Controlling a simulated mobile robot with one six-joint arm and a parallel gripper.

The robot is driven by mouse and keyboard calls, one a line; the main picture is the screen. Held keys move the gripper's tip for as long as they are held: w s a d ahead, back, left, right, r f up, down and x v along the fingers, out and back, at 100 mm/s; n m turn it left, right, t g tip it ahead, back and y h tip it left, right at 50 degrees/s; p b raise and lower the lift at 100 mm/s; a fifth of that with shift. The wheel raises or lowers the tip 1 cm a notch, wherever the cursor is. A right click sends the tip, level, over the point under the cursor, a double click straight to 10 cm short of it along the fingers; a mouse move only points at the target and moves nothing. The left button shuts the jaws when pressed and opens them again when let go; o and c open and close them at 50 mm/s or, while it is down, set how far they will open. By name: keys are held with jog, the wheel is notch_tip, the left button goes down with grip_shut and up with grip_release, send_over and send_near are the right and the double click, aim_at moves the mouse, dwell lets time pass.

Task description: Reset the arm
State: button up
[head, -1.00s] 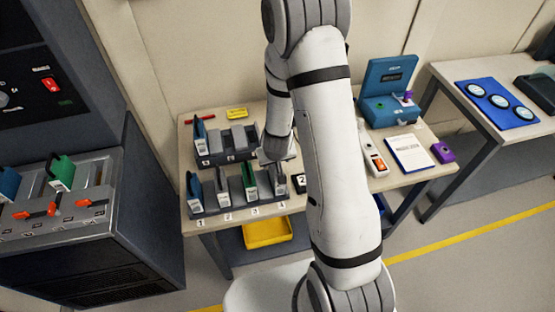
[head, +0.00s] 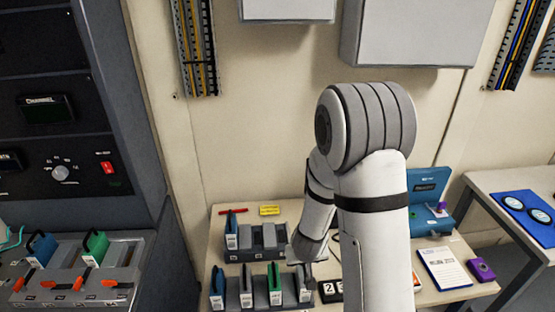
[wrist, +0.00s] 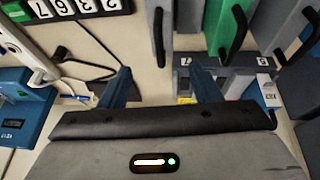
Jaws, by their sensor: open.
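My white arm reaches forward over the workbench in the head view, bent at a grey joint, its far end pointing down near the right end of the slot racks. In the wrist view my gripper (wrist: 162,84) shows two blue fingers spread wide with nothing between them. Bare bench top lies beyond the gap. A rack slot and a module with a black handle loop lie just past the right finger. In the head view the fingers are too small and partly hidden to make out.
The front rack (head: 259,294) holds several modules. The rear rack (head: 267,239) holds a blue one at left. A black number display (head: 329,290), a teal case (head: 428,188), a clipboard (head: 444,268) and a purple box (head: 482,270) share the bench. A dark cabinet stands left.

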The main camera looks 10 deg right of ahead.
jog(key=s+a+r+y+b, duration=0.25)
jog(key=s+r+b, duration=0.2)
jog(key=r, duration=0.75)
jog(key=s+d+r+h+b, duration=0.1)
jog(key=s+d+r, duration=0.1)
jog(key=s, duration=0.5)
jog(key=s+d+r+g+b, duration=0.1)
jog(key=s+r+b, duration=0.1)
jog(key=s+r, duration=0.3)
jog(key=shift+s+d+h, duration=0.35)
jog(key=shift+s, duration=0.8)
jog(key=shift+c, duration=0.5)
